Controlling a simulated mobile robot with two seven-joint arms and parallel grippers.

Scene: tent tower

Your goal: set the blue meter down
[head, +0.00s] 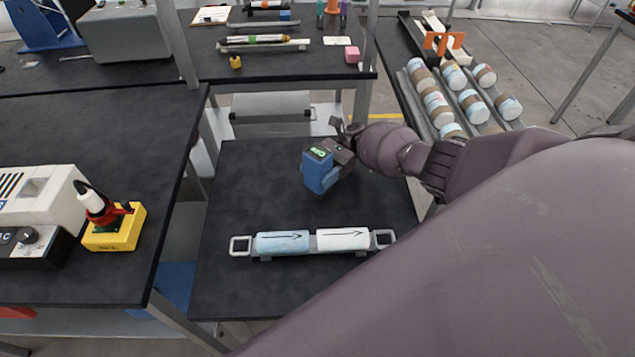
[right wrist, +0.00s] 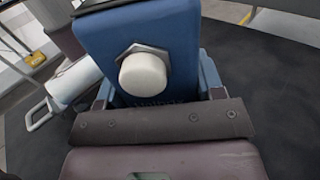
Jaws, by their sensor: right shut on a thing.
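The blue meter (head: 319,172) is a blue box with a small green display on top, over the dark table in the middle of the head view. My right gripper (head: 339,158) is shut on it, coming from the right. In the right wrist view the meter (right wrist: 165,40) fills the upper middle, with a white round knob facing the camera, between the fingers of my right gripper (right wrist: 155,95). I cannot tell whether its base touches the table. My left gripper does not show.
A rack with a light blue and a white cylinder (head: 343,238) lies on the near part of the same table (head: 255,175). The tabletop left of the meter is clear. A yellow block with a red-and-white tool (head: 115,230) stands on the left table. Several banded cylinders (head: 438,108) lie at right.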

